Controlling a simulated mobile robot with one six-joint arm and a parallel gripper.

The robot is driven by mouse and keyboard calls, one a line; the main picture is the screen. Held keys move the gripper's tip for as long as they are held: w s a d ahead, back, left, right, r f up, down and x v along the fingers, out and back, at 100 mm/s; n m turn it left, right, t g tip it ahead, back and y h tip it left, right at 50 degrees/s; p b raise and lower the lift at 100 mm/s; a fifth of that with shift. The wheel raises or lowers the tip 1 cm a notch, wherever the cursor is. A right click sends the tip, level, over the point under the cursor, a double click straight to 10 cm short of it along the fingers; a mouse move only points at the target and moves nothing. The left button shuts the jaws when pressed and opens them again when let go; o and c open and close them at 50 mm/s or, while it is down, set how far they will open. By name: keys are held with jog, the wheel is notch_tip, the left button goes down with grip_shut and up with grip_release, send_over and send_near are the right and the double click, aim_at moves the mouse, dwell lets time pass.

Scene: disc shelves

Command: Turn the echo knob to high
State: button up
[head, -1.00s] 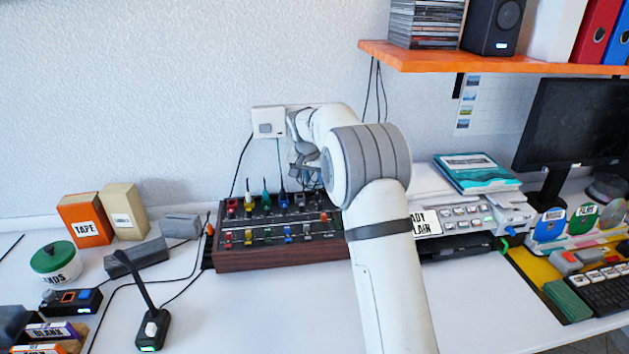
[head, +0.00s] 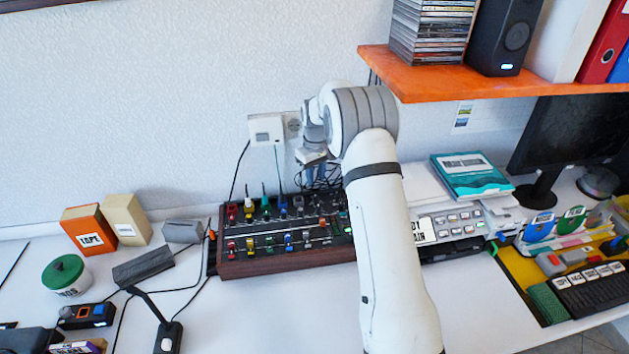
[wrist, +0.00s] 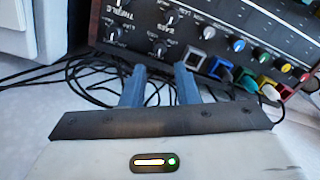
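The mixer (head: 285,264) is a dark panel with wooden sides, coloured knobs and cable plugs, on the desk against the wall. My gripper (wrist: 158,82) is open and empty, its two blue-grey fingers apart near the mixer's cable-side edge. In the head view my gripper (head: 313,158) hangs above the mixer's rear, with its fingertips hard to make out. The wrist view shows the panel (wrist: 180,32) upside down, with black knobs (wrist: 159,48) and labels resembling TREBLE and BASS. I cannot pick out the echo knob; my arm hides the mixer's right part in the head view.
Loose black cables (wrist: 70,82) lie around the fingers. An orange shelf (head: 480,82) overhangs at upper right. A printer-like device (head: 465,222) stands right of the mixer. The desk before the mixer is clear.

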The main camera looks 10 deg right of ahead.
aim_at(316, 196)
notch_tip(316, 196, down, 8)
jog(key=shift+r+p, duration=0.25)
jog(key=shift+p, duration=0.2)
grip_shut()
